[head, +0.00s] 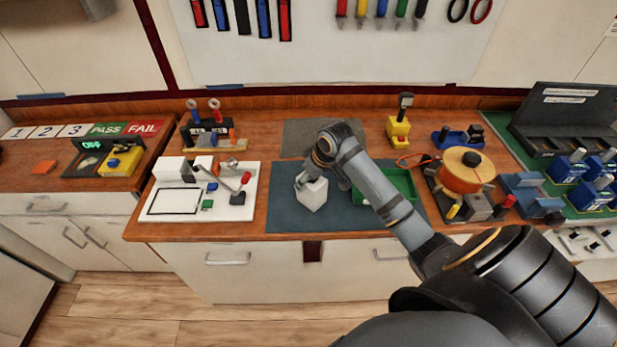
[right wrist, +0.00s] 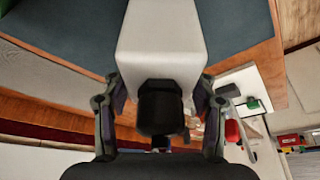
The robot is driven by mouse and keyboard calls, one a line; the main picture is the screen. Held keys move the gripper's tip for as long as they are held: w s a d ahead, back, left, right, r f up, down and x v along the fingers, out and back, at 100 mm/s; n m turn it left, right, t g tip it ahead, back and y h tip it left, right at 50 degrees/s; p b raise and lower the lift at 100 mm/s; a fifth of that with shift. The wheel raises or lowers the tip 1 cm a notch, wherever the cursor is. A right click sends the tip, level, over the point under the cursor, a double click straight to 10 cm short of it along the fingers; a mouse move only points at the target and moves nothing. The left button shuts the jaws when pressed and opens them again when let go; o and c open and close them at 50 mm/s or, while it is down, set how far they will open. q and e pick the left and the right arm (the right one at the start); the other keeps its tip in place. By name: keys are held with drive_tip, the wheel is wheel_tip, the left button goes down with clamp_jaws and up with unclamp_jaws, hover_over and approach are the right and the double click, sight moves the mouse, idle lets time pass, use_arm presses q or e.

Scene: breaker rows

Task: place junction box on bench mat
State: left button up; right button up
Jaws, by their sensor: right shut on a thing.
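The white junction box (head: 312,195) is over the dark blue bench mat (head: 287,220), near the mat's left middle. I cannot tell whether the box touches the mat or hangs just above it. My right gripper (head: 308,177) reaches in from the right and is shut on the box from above. In the right wrist view the box (right wrist: 162,40) extends away from the fingers, with its black fitting (right wrist: 160,108) between them. Part of the mat (right wrist: 70,30) shows beside it. My left gripper is not in view.
A green tray (head: 400,183) is on the mat's right side, partly behind my arm. A white panel with a lever (head: 225,208) stands left of the mat. An orange reel (head: 464,172) is to the right. The mat's front left is clear.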

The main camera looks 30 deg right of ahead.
drive_tip(key=shift+f, duration=0.15)
drive_tip(key=o, duration=1.6)
drive_tip(key=v, duration=1.1)
drive_tip(key=shift+s+d+b, duration=0.1)
drive_tip(key=shift+b, duration=0.3)
drive_tip(key=shift+s+r, duration=0.2)
drive_tip(key=shift+r, duration=0.4)
drive_tip(key=shift+f, duration=0.1)
